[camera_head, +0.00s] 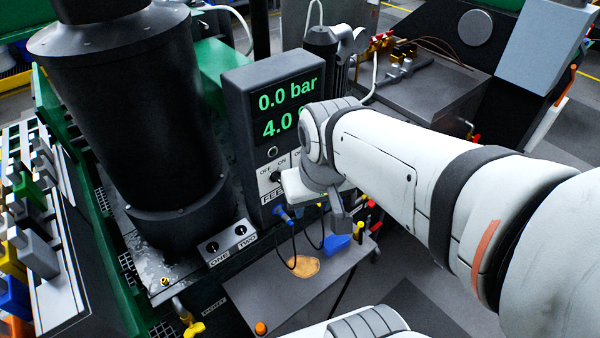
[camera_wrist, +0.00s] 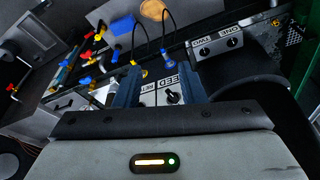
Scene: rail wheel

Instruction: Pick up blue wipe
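The blue wipe (camera_head: 337,243) is a small crumpled blue patch on a grey shelf (camera_head: 262,296). In the wrist view the blue wipe (camera_wrist: 122,25) shows near the top, left of centre. My gripper (camera_head: 340,214) hangs above the shelf in front of the display panel, partly hidden by my arm. In the wrist view my gripper (camera_wrist: 160,84) has its two dark blue fingers apart, with nothing held between them. The wipe lies beyond the fingertips, apart from them.
An orange-tan wipe (camera_head: 303,267) lies beside the blue one. A blue connector (camera_head: 284,216) with a looping black cable is close by. The display box (camera_head: 276,125) and a large black cylinder (camera_head: 150,120) stand behind and left. Small coloured-handled tools (camera_head: 372,212) line the shelf's right side.

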